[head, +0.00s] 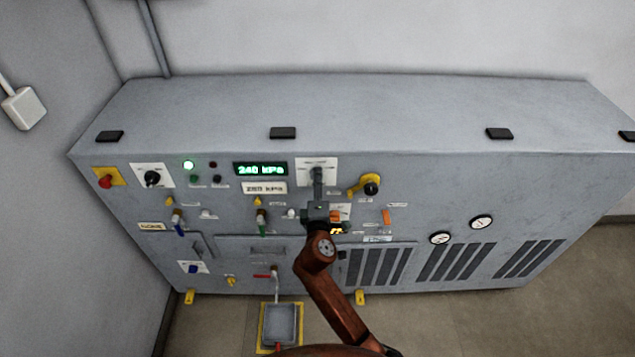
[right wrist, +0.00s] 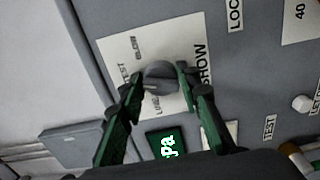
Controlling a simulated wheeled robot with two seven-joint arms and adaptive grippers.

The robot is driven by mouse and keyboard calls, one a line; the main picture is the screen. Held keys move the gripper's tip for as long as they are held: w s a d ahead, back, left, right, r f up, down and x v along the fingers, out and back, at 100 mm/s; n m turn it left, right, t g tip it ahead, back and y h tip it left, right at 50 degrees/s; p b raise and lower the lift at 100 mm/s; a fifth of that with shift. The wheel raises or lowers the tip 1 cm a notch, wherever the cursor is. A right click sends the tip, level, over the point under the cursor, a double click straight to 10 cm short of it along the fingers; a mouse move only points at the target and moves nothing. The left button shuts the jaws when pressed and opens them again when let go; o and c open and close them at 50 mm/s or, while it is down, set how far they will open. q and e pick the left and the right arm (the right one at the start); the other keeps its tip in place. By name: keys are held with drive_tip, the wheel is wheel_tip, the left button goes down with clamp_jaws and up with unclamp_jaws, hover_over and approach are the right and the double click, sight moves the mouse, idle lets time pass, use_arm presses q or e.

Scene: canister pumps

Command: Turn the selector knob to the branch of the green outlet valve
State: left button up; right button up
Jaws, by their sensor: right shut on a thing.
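The grey knob (right wrist: 160,76) sits on a white plate (right wrist: 125,50) lettered around its edge, with SHOW the clearest word. My right gripper (head: 318,182) is at this knob on the panel's upper middle, and the plate (head: 316,162) shows behind it. In the right wrist view my two dark green fingers (right wrist: 158,80) stand on either side of the knob and close on it. Which mark the knob points to is unclear. The green outlet valve handle (head: 262,230) hangs down, left of my arm. My left gripper is out of view.
A black knob on a white plate (head: 152,178) and a red button (head: 105,181) are at the left. A green display (head: 261,169) reads 240 kPa. A blue valve handle (head: 180,229) and an orange one (head: 386,217) flank the middle.

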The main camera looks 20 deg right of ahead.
idle(0.5)
drive_tip(key=o, duration=1.1)
drive_tip(key=shift+s, duration=0.1)
drive_tip(key=v, duration=1.2)
